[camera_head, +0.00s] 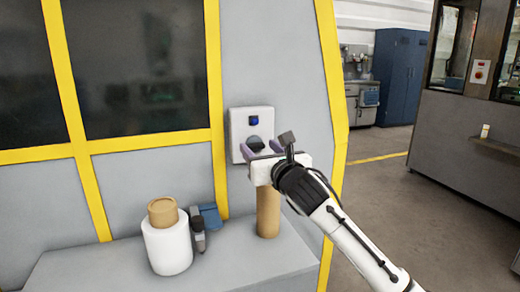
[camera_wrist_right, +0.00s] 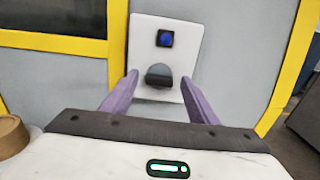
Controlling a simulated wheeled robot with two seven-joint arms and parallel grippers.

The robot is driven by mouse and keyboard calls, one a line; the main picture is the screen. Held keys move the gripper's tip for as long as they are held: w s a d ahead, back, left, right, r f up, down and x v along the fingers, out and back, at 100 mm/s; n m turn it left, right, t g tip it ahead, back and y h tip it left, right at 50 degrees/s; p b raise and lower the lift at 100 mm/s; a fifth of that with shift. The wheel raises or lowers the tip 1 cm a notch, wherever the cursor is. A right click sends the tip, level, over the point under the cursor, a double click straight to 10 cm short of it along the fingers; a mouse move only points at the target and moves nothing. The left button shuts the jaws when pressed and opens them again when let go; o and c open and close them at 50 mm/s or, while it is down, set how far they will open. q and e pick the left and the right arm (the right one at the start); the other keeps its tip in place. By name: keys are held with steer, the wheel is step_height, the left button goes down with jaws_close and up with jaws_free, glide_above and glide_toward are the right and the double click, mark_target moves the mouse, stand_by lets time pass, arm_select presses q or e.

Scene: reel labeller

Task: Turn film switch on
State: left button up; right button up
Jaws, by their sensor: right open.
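A white switch panel (camera_head: 238,118) is mounted on the grey machine wall. It has a blue square button (camera_head: 253,120) at the top and a dark rotary knob (camera_head: 254,143) below it. In the right wrist view the panel (camera_wrist_right: 186,29) shows the blue button (camera_wrist_right: 165,38) and the dark knob (camera_wrist_right: 159,76). My right gripper (camera_head: 262,150) is open in front of the lower panel. In the right wrist view its purple fingers (camera_wrist_right: 158,84) stand to either side of the knob, apart from each other, with nothing between them that I can tell is gripped. My left gripper is not in view.
A white film roll (camera_head: 167,248) with a brown core stands on the grey ledge (camera_head: 235,273), beside a small blue and dark device (camera_head: 207,217). A brown cylinder (camera_head: 268,212) stands under my right gripper. Yellow frame bars (camera_head: 333,100) edge the wall. Open floor lies at right.

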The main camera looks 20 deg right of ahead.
steer(key=shift+w, duration=0.25)
steer(key=c, duration=1)
steer(key=shift+c, duration=0.2)
